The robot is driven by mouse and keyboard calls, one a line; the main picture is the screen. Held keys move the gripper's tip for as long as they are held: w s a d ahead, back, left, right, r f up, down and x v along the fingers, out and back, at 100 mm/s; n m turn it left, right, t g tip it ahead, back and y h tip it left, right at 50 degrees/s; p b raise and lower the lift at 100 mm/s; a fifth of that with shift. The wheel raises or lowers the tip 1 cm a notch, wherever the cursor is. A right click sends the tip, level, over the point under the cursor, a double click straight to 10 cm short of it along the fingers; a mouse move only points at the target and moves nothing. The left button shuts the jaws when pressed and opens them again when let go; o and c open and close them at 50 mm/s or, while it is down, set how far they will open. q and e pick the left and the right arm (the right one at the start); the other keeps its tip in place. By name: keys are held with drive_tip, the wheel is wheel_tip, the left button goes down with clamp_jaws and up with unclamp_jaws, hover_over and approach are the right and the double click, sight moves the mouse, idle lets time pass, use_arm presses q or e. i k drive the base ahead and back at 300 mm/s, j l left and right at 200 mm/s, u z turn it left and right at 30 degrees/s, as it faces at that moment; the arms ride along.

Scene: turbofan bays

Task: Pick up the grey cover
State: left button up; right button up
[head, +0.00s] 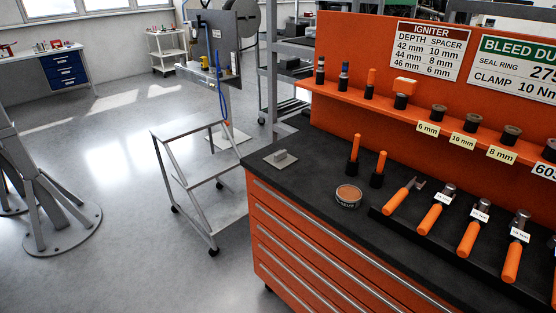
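A small grey plate with a raised block on top (281,157), which looks like the grey cover, lies flat on the black worktop (318,170). It sits near the left end of the orange tool cabinet (290,232), close to the worktop's edge. Nothing touches it from above and its top is fully visible. Neither of my grippers is in the head view.
Two orange-handled tools (355,152) stand right of the plate, with a round tin (348,196) in front. Several orange-handled tools lie in a black tray (440,232) further right. A grey step stand (195,185) stands left of the cabinet; open floor (110,220) lies beyond.

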sight(280, 159)
drive_tip(key=u, duration=2.15)
drive_tip(key=z, duration=2.8)
drive_tip(key=i+j+z, duration=0.15)
drive_tip(key=j+z, duration=0.3)
drive_tip(key=i+j+z, duration=0.1)
drive_tip(key=j+z, duration=0.15)
drive_tip(key=z, duration=0.2)
